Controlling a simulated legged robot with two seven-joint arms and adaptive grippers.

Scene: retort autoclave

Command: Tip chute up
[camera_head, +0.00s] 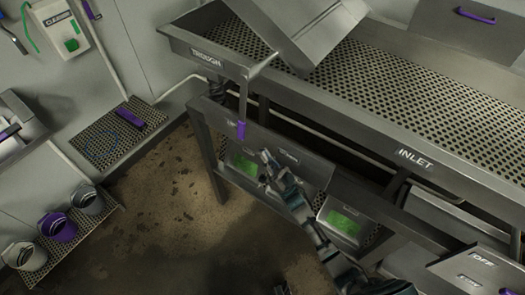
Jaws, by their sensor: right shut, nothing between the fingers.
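A tilted grey metal chute-like box (300,35) stands over the perforated bench top at the upper middle. It is cut off by the top edge, and I cannot tell if it is the chute. A thin metal bar with a purple grip (241,129) hangs down at the bench's front left corner. My right gripper (266,158) is shut and empty, in front of the bench's lower panel. It is just below and right of the purple grip, apart from it in the picture. A small dark piece (280,290) at the bottom edge may be my left gripper; its fingers are not clear.
The bench (330,108) bears a label "INLET". Green-fronted boxes (343,222) sit on its lower shelf. Several buckets (58,227) stand on a rack at lower left. A purple-handled brush (130,117) lies on a grated shelf.

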